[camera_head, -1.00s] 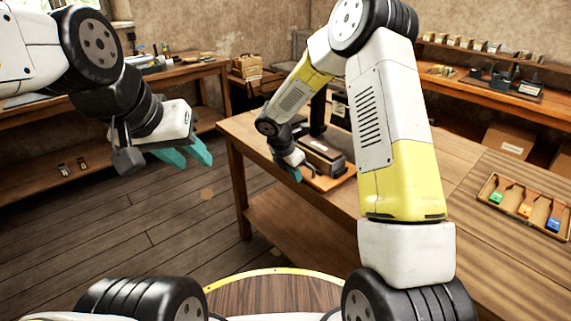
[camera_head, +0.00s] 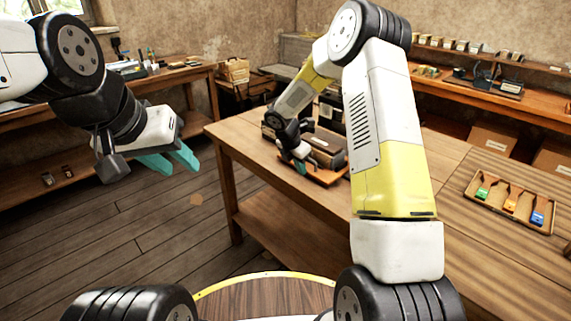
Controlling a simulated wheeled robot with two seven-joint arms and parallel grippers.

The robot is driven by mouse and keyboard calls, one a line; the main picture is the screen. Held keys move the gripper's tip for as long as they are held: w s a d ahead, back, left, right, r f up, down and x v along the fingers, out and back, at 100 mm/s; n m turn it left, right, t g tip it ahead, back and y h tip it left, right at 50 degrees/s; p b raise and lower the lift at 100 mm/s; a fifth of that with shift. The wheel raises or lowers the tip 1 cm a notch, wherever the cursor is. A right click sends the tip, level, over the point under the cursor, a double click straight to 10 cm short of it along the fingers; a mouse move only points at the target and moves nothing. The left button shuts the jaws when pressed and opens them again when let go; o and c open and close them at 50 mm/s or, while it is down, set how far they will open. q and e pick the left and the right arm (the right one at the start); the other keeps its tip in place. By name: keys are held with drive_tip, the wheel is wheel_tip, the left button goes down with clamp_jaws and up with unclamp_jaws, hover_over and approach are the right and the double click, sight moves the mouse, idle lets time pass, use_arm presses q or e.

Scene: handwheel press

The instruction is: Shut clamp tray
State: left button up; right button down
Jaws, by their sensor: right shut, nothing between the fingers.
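The clamp press (camera_head: 327,150) is a dark, boxy device on the wooden table, partly behind my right arm. An orange-brown board (camera_head: 326,178) shows at its front, low down. I cannot tell how far its clamp tray is out, as the arm and gripper cover part of it. My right gripper (camera_head: 301,167) is shut and empty, with its teal fingertips at the near left side of the press. Whether it touches the tray is too small to tell. My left gripper (camera_head: 174,160) hangs over the floor, left of the table, with its teal fingers apart and empty.
A shallow tray (camera_head: 480,203) with green, orange and blue pieces lies at the table's right. The wooden table's (camera_head: 238,140) left end is bare. Shelves (camera_head: 480,93) stand at the back right, and a workbench (camera_head: 170,82) stands at the back left.

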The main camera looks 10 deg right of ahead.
sight(323, 156)
drive_tip(key=w+d, duration=0.2)
drive_tip(key=d, duration=0.1)
drive_tip(key=w+d, duration=0.4)
drive_tip(key=d, duration=0.1)
drive_tip(key=shift+w+d, duration=0.3)
drive_tip(key=shift+d, duration=0.05)
drive_tip(key=shift+d, duration=0.1)
